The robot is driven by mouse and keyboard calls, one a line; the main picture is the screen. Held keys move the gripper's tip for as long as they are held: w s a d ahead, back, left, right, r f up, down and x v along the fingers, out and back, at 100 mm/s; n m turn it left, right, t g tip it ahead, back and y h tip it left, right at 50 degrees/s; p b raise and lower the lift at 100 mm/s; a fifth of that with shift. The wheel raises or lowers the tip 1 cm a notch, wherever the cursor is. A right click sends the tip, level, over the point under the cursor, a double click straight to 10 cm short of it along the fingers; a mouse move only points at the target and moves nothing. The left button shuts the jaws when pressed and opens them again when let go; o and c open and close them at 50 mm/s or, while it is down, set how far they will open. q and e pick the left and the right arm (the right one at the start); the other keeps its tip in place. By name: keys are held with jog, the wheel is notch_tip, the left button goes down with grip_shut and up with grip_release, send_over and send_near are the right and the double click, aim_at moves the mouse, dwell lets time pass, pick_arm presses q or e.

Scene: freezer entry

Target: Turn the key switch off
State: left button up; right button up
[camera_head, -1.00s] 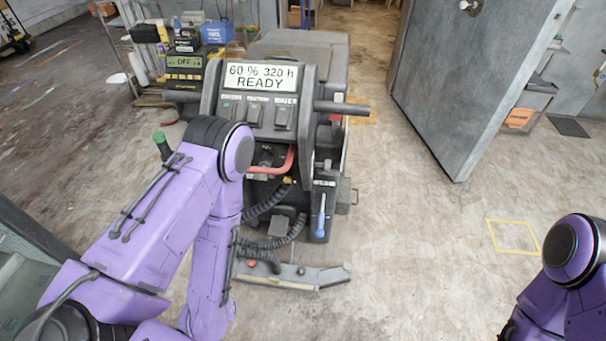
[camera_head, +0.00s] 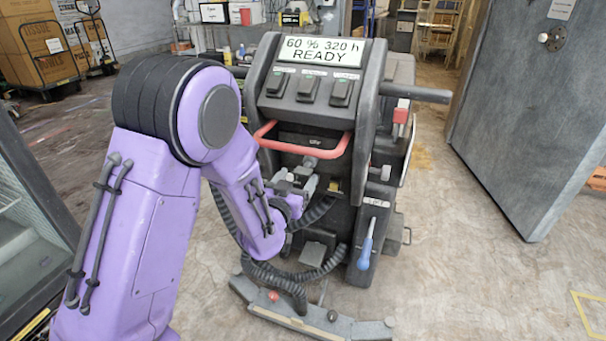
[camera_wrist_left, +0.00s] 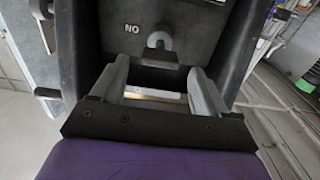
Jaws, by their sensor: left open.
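The key switch is a small grey knob on the dark front panel of the floor machine (camera_head: 330,110), below its red handle. In the left wrist view the key switch (camera_wrist_left: 158,40) stands ahead, between and just beyond my fingertips, beside a label that reads "NO" in this picture. My left gripper (camera_wrist_left: 158,72) is open, one grey finger on each side, with nothing between them. In the head view my left gripper (camera_head: 293,180) is in front of the panel. The key switch is small there, close to the fingers. The machine's display reads "60 % 320 h READY". My right gripper is out of view.
The red handle (camera_head: 262,135) arches just above my left gripper. Black coiled hoses (camera_head: 318,212) hang below it.

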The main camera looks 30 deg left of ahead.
aim_at(299, 175)
pick_arm(q)
jog(key=x, duration=0.4)
jog(key=shift+w, duration=0.35)
jog(key=c, duration=1.1)
jog(key=shift+o, duration=0.2)
jog(key=shift+n, duration=0.4)
jog(key=n+p, duration=0.1)
jog(key=n, duration=0.2)
jog(key=shift+a+n, duration=0.1)
jog(key=shift+n, duration=0.3)
jog(key=n+p, duration=0.1)
jog(key=n, duration=0.3)
jog(key=shift+a+n, duration=0.1)
jog(key=shift+n, duration=0.2)
jog(key=n, duration=0.4)
jog(key=shift+f+n+p, duration=0.15)
jog(key=shift+n+p, duration=0.15)
jog(key=shift+p, duration=0.05)
jog(key=n, duration=0.4)
jog(key=shift+n, duration=0.3)
